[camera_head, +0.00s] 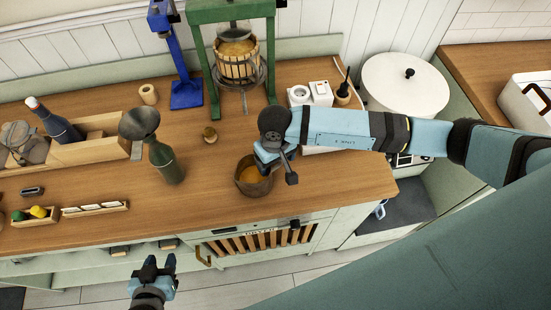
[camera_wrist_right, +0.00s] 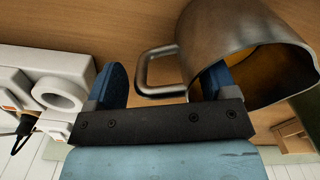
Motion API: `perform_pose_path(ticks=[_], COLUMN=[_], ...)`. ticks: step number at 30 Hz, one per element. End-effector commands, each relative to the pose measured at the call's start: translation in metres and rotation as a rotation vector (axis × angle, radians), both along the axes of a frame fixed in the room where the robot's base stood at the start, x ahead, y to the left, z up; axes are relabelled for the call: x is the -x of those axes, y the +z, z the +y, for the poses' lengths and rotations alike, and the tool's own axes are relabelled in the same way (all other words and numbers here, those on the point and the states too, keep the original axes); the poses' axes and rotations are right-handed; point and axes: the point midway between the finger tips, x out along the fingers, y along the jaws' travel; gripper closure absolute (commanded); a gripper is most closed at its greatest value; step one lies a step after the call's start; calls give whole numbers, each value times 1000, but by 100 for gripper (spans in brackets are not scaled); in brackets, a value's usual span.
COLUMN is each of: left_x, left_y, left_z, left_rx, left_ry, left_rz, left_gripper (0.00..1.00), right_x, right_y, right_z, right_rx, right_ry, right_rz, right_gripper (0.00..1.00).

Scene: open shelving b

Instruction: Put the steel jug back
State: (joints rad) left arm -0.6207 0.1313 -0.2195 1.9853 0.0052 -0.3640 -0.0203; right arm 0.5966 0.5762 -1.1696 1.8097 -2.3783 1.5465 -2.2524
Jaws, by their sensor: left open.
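The steel jug (camera_head: 250,182) stands on the wooden counter near its front edge, with orange-brown contents showing inside. In the right wrist view the jug (camera_wrist_right: 225,38) is at the upper right, its handle (camera_wrist_right: 143,72) pointing left. My right gripper (camera_head: 268,160) is at the jug's rim, partly covering it. In the wrist view its two blue fingers (camera_wrist_right: 164,82) are spread apart, with the handle showing between them; the right finger overlaps the jug, and I cannot tell if it touches. My left gripper (camera_head: 153,268) is open and empty, low in front of the counter.
A green press (camera_head: 238,70) and a blue stand (camera_head: 186,92) are at the back. White devices (camera_wrist_right: 45,90) are beside my right gripper. Counter between jug and bottle is clear.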

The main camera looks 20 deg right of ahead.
Motion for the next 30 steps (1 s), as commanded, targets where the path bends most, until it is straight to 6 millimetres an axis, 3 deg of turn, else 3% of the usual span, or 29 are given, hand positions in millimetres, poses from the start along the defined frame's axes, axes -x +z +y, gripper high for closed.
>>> perform_pose_path(ticks=[6,8,21,30], left_x=[0,0,1,-1], left_y=[8,2,-25,-25], left_z=[0,0,-5,-7], left_rx=[0,1,5,9], left_ry=[0,0,-10,-14], left_rz=[0,-2,9,3], left_gripper=[57,57,57,57], right_x=[0,-1,0,0], right_y=[6,10,99,123], right_z=[0,0,0,0], right_rx=[0,-2,0,0], right_ry=[-1,1,1,0], right_rz=[1,-3,-4,1], right_gripper=[22,22,22,22])
